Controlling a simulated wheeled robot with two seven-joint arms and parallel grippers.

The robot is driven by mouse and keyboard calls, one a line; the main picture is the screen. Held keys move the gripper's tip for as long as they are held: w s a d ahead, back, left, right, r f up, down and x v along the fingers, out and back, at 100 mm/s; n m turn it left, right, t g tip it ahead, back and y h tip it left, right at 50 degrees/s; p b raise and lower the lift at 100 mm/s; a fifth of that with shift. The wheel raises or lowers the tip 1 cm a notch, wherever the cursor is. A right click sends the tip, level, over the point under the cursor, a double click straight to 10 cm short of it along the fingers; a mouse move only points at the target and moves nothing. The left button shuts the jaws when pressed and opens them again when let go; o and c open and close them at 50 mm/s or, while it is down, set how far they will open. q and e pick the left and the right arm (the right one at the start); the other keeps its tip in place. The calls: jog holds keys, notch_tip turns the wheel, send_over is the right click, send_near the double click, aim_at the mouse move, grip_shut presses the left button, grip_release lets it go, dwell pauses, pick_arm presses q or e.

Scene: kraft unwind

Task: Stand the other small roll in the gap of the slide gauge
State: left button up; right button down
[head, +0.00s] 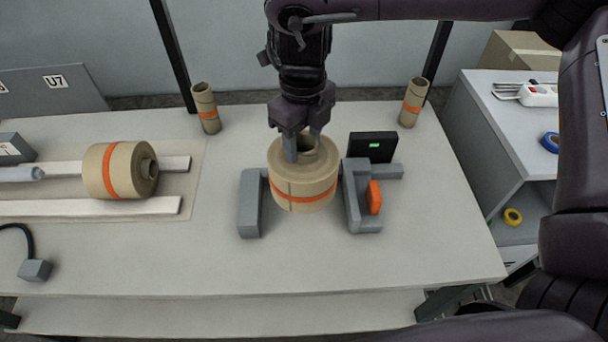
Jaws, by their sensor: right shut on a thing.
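The slide gauge has a grey left jaw (250,205), a grey right jaw (360,195) with an orange slider (374,197), and a black display (372,145) with a green light behind. A tan roll with an orange band (303,186) is upright in the gap between the jaws, close to the right jaw. My right gripper (303,150) comes from above and is shut on this roll's top, with a finger at its core hole. I cannot tell whether its bottom touches the table. My left gripper is not in view.
Another tan roll (112,170) lies on its side across two white rails (100,207) at left. Slim tan tubes stand at back left (206,108) and back right (413,102). A cabled grey block (35,270) is front left. The table's front middle (300,260) is clear.

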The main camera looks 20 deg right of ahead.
notch_tip(320, 180, down, 6)
jog(key=shift+a+r+p, duration=0.1)
jog(key=shift+r+p, duration=0.1)
jog(key=shift+p, duration=0.2)
notch_tip(320, 180, down, 3)
jog(key=shift+f+p, duration=0.1)
jog(key=shift+p, duration=0.25)
jog(key=shift+f, duration=0.5)
pick_arm(q)
jog(key=shift+d+r, duration=0.2)
jog(key=shift+r, duration=0.3)
jog(key=shift+d+r, duration=0.2)
jog(key=shift+r, duration=0.25)
jog(key=shift+f, duration=0.1)
pick_arm(e)
jog(key=shift+f, duration=0.15)
jog(key=c, duration=0.7)
grip_release()
jog(key=shift+s, duration=0.1)
pick_arm(q)
jog(key=shift+a, duration=0.1)
